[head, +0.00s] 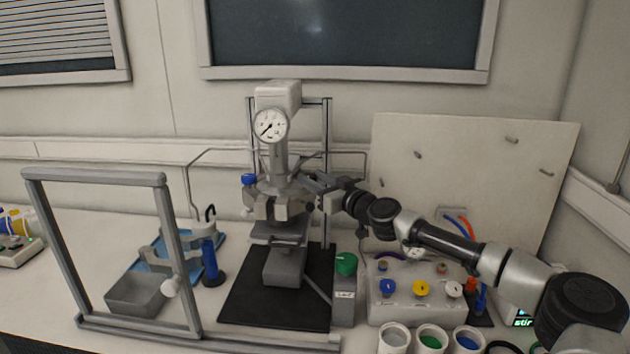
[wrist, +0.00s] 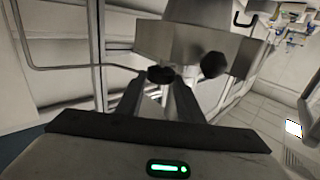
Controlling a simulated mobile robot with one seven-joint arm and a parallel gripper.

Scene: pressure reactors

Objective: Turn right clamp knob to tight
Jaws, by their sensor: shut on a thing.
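The pressure reactor (head: 279,160) stands upright on a black base, with a round gauge (head: 270,126) on its front. A grey metal clamp (head: 266,207) sits around its middle; it fills the top of the wrist view (wrist: 190,42). My gripper (head: 312,186) reaches in from the right at clamp height. In the wrist view my gripper (wrist: 160,82) has its fingers on either side of the dark right clamp knob (wrist: 160,74) and is shut on it. The knob's turn angle is hard to read. A second dark round part (wrist: 213,64) shows to the right.
A grey frame (head: 95,177) stands at the front left. A blue knob (head: 249,180) is left of the reactor. A green knob (head: 346,264) tops a grey post in front of my arm. A control box (head: 415,289) and several jars stand at right, below my arm.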

